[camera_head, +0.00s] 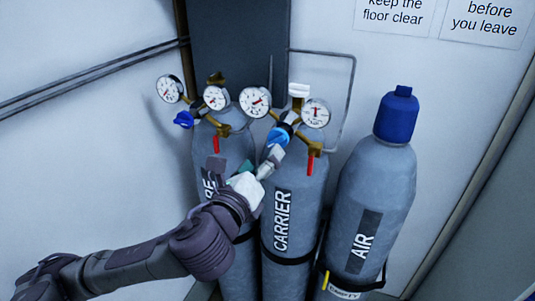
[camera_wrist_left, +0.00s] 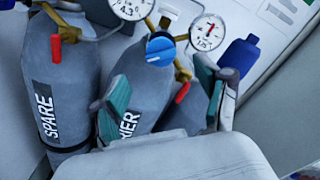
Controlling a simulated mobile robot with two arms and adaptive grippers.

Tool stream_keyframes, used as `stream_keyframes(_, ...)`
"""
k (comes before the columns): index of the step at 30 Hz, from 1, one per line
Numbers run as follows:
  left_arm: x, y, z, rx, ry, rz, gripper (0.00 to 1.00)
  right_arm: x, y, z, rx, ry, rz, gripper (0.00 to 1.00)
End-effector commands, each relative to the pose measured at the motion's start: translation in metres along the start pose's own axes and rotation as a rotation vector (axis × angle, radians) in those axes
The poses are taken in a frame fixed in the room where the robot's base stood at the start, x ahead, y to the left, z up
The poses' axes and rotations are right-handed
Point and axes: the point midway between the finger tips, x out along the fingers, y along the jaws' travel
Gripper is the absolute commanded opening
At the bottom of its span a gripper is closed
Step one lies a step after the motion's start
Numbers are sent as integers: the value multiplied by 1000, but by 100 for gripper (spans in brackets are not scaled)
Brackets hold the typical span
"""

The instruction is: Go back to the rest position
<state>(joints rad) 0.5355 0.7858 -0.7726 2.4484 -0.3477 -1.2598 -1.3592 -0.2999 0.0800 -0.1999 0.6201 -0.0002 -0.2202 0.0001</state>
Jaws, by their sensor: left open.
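My left gripper (camera_head: 264,168) is open in front of the CARRIER cylinder (camera_head: 291,205), just below its blue regulator knob (camera_head: 279,135). In the left wrist view the open fingers (camera_wrist_left: 163,98) have nothing between them in their grip. The blue knob (camera_wrist_left: 160,48) shows beyond and above them there, clear of both fingers. The SPARE cylinder (camera_wrist_left: 50,85) stands to the left; in the head view my gripper and wrist hide part of its label. My right gripper is in neither view.
The AIR cylinder (camera_head: 375,195) with a blue cap (camera_head: 397,115) stands to the right. Pressure gauges (camera_head: 254,101), brass fittings and red levers (camera_head: 310,163) crowd the space around the gripper. A bent pipe (camera_head: 353,90) runs on the wall behind. Free room lies at left.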

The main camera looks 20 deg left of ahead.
Motion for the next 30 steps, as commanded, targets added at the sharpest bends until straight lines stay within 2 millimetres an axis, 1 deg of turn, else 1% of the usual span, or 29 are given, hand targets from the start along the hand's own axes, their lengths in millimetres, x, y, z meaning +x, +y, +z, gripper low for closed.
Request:
stream_keyframes(5, 3, 3, -4, -9, 5, 7, 75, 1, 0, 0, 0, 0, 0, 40)
stream_keyframes(8, 17, 23, -21, -62, 26, 44, 75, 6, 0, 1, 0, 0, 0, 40)
stream_keyframes(10, 34, 48, -45, -135, 55, 94, 75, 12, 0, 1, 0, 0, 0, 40)
stream_keyframes(11, 42, 62, -57, -174, 68, 121, 75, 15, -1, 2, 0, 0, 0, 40)
stream_keyframes(12, 53, 83, -75, -231, 87, 160, 75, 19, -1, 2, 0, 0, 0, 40)
stream_keyframes(14, 66, 118, -105, -325, 115, 225, 75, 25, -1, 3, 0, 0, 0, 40)
stream_keyframes(15, 72, 140, -124, -389, 129, 269, 75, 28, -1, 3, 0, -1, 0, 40)
stream_keyframes(17, 79, 175, -154, -482, 148, 337, 75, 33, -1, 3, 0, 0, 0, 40)
stream_keyframes(18, 80, 198, -174, -541, 159, 382, 75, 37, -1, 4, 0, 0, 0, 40)
stream_keyframes(20, 80, 233, -205, -631, 170, 452, 75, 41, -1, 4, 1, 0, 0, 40)
stream_keyframes(21, 77, 256, -225, -690, 174, 499, 75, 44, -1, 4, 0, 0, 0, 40)
stream_keyframes(23, 69, 290, -255, -776, 178, 570, 75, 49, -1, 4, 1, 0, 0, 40)
stream_keyframes(24, 62, 312, -276, -833, 177, 619, 75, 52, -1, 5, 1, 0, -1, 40)
stream_keyframes(26, 48, 344, -306, -915, 173, 690, 75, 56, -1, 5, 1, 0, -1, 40)
stream_keyframes(27, 37, 365, -326, -969, 167, 740, 75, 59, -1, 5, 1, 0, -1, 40)
stream_keyframes(29, 17, 394, -356, -1047, 155, 813, 75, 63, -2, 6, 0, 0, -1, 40)
stream_keyframes(30, 2, 413, -375, -1098, 144, 862, 75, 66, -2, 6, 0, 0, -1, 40)
